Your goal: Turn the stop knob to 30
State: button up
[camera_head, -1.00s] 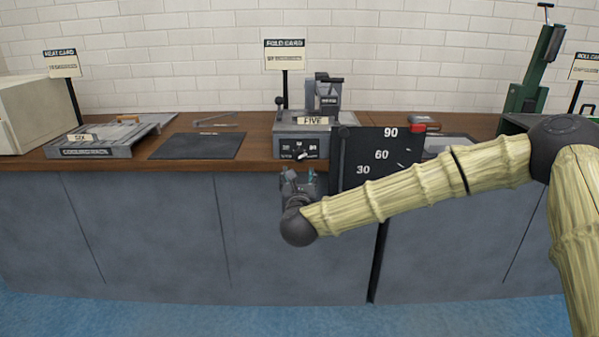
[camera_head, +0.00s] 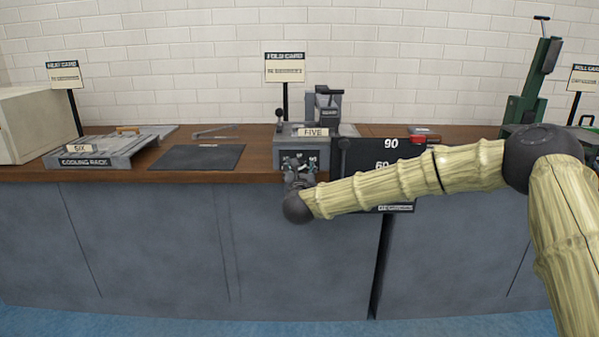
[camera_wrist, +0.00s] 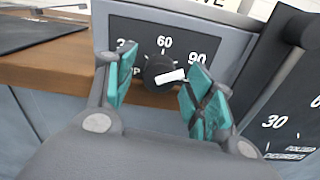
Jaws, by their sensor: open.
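The stop knob (camera_wrist: 160,73) is a round black dial with a white pointer bar, on a dark panel (camera_wrist: 122,28) marked 60 at the top and 90 at the right. The left mark is partly hidden by a finger. The white bar points right and slightly up, below the 90. My gripper (camera_wrist: 156,88) is open, with one teal-padded finger on each side of the knob. I cannot tell whether either touches it. In the head view my gripper (camera_head: 299,166) is in front of the grey machine (camera_head: 290,144) labelled FIVE and hides most of the panel.
A black angle board (camera_head: 362,158) marked 90 and 60 stands just right of the machine, behind my arm. A black mat (camera_head: 197,157) and a cooling rack (camera_head: 105,153) lie to the left on the wooden counter. A fold card (camera_head: 285,68) stands behind.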

jog(key=shift+w, duration=0.1)
jog(key=shift+c, duration=0.4)
jog(key=c, duration=0.9)
jog(key=shift+c, duration=0.2)
